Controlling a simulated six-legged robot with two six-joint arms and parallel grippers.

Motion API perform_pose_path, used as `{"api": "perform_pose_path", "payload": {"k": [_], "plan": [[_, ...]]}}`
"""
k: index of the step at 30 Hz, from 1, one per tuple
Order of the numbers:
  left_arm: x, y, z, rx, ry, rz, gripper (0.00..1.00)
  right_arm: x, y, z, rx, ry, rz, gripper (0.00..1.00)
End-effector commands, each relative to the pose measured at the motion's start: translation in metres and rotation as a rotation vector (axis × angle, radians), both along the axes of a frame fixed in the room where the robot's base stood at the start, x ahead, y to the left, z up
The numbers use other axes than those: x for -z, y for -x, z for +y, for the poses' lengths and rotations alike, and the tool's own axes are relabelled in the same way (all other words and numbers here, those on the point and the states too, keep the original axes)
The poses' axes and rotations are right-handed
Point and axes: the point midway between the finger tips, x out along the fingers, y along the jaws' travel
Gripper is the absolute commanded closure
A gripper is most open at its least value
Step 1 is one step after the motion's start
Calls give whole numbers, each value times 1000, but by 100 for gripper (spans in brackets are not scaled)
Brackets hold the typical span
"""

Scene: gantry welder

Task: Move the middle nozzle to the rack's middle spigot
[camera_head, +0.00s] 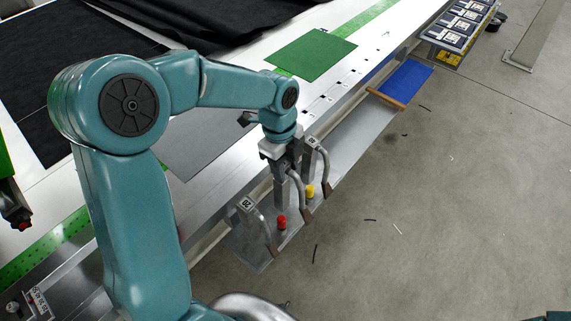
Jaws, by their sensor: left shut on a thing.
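My left gripper (281,186) points down over the nozzle rack (257,251) at the table's edge. It is shut on the middle nozzle (297,187), a bent grey tube with a brown tip. The left nozzle (262,227), with a label reading 20, stands to its left. The right nozzle (324,165), also labelled, stands to its right. My right gripper is not in view.
The metal table (228,195) carries a green sheet (311,54), a grey sheet (205,140) and black cloth (70,75). A blue panel (405,82) lies on the side shelf beyond the rack. Open concrete floor (430,210) lies to the right.

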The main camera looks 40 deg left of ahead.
Motion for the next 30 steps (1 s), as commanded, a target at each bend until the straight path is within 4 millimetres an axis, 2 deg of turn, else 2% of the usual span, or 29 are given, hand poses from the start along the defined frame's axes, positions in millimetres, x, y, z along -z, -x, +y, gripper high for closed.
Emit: {"api": "perform_pose_path", "payload": {"k": [26,27,29,30], "plan": [[23,0,0,0,0,-1,96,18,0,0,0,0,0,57],[22,0,0,0,0,-1,53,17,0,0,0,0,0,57],[22,0,0,0,0,-1,34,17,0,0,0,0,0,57],[22,0,0,0,0,-1,30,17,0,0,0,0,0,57]]}}
